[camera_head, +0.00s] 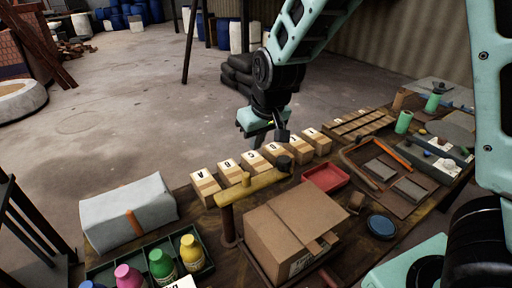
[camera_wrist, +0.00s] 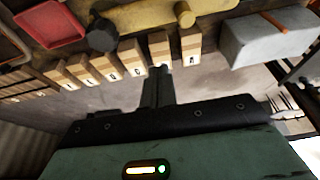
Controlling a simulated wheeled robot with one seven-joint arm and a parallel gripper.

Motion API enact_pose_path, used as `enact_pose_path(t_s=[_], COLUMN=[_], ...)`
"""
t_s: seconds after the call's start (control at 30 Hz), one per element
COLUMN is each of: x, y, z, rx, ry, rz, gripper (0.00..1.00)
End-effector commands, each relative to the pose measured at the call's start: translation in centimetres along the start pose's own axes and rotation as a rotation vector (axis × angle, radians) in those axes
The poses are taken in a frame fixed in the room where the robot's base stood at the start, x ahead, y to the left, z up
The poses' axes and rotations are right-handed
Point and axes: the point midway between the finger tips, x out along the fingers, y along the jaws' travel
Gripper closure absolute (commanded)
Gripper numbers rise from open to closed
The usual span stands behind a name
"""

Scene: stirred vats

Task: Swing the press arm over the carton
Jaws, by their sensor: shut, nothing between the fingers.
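The press arm (camera_head: 254,186) is a yellow beam on an upright post (camera_head: 229,227) at the carton's left. It points to the far right, along the carton's far side, with a dark round head (camera_head: 284,163) at its free end. The brown carton (camera_head: 283,232) stands nearer, with its flaps closed or almost closed. My gripper (camera_head: 282,136) is shut and empty, above and beyond the dark head, apart from it. In the wrist view the shut fingers (camera_wrist: 158,76) point toward small boxes, with the press arm (camera_wrist: 142,24) behind them. I cannot make out the carton there.
A row of small labelled boxes (camera_head: 206,187) stands behind the press arm. A red tray (camera_head: 325,177) lies right of the dark head. Colourful bottles (camera_head: 161,264) in a green crate and a grey block (camera_head: 127,213) stand at left.

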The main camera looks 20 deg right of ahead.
Motion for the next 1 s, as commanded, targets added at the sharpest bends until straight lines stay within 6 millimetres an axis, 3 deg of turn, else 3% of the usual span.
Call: enact_pose_path(t_s=[0.57, 1.0], x=[0.9, 9.1], y=[0.8, 0.9], z=[-0.6, -0.6], rx=[0.008, 0.011], ry=[0.008, 0.006], rz=[0.015, 0.014], gripper=[1.0, 1.0])
